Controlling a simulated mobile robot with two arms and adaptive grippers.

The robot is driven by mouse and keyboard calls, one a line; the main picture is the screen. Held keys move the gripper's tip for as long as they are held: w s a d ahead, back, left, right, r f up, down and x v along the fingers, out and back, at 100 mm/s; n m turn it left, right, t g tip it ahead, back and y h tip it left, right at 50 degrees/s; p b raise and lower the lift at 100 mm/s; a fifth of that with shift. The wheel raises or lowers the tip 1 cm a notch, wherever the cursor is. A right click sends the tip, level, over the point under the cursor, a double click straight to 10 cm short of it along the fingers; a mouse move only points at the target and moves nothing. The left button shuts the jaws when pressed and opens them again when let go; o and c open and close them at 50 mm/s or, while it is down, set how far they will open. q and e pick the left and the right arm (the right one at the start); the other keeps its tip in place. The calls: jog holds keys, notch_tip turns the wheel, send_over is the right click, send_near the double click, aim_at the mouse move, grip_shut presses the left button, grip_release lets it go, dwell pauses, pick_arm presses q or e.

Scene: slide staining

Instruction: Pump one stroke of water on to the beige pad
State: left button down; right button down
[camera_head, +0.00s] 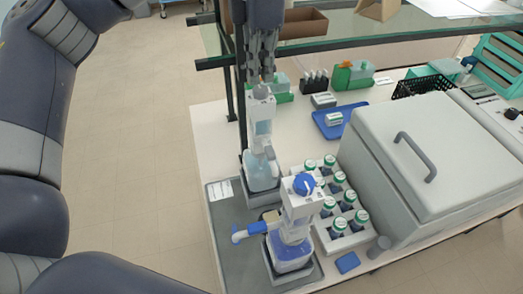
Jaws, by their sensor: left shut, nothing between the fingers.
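My left gripper (260,76) points straight down at the upper middle, shut and empty. Its fingertips are right at the grey top of the rear pump dispenser (263,128); I cannot tell whether they touch it. This dispenser is white with a clear bottle and stands upright at the back of the grey mat (231,256). A second dispenser (297,221) with a blue knob and blue spout stands in front of it. A small beige pad (269,215) shows between the two, partly hidden by the front dispenser. My right gripper is out of view.
A white rack of green-capped bottles (339,189) stands right of the dispensers. A large grey lidded box (415,160) fills the right side. A blue tray (339,119) lies behind. A glass shelf (350,30) runs across the back, close to my left gripper.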

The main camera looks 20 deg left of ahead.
aim_at(260, 89)
pick_arm(q)
jog(key=shift+f+b, duration=0.95)
jog(key=shift+f, duration=0.65)
jog(key=shift+r+p, duration=0.8)
jog(key=shift+r, duration=0.75)
jog(key=shift+r, duration=0.2)
notch_tip(260, 89, up, 5)
jog(key=p, duration=0.4)
jog(key=shift+f, duration=0.1)
